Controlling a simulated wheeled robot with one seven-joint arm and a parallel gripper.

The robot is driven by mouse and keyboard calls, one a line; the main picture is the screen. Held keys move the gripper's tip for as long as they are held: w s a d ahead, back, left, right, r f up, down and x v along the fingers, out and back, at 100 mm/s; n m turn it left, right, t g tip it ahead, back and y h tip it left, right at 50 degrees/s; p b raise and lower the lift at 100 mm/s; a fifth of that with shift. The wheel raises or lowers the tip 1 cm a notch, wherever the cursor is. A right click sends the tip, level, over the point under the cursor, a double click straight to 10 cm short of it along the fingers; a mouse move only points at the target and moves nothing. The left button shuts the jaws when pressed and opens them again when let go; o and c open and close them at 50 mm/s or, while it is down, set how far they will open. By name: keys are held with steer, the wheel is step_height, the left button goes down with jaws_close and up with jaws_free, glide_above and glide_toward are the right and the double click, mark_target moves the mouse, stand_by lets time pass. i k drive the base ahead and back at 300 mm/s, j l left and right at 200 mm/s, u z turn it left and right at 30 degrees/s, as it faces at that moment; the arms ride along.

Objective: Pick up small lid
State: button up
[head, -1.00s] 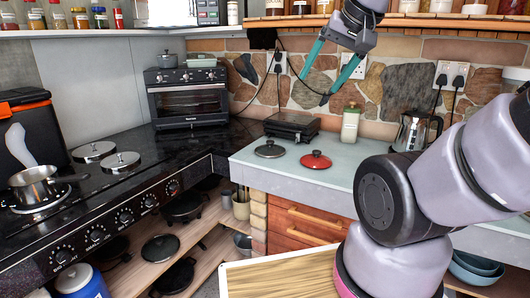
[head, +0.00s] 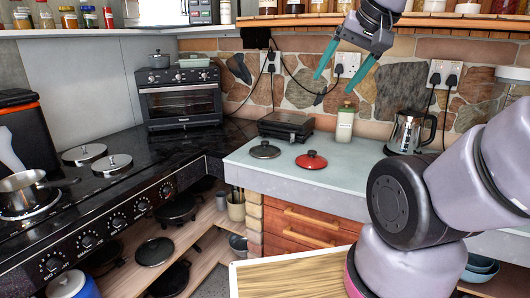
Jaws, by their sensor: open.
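Two small lids lie on the pale grey-green countertop (head: 340,170). One is a dark grey lid (head: 264,150) with a knob. The other is a red lid (head: 311,161) with a knob, just to its right. I cannot tell which one the task means by the small lid. My gripper (head: 335,84) has teal fingers spread apart with nothing between them. In the picture it is above and a little right of the red lid, well clear of the counter, in front of the stone backsplash.
Behind the lids stand a black grill press (head: 286,126) and a pale bottle (head: 345,122). A kettle (head: 411,131) stands further right. The stove (head: 105,198) and toaster oven (head: 181,98) are at left. A spice shelf (head: 400,20) hangs above. Counter in front of the red lid is clear.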

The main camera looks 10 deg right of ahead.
mark_target(264, 151)
steer(key=i+j, duration=0.1)
steer(key=i, duration=0.8)
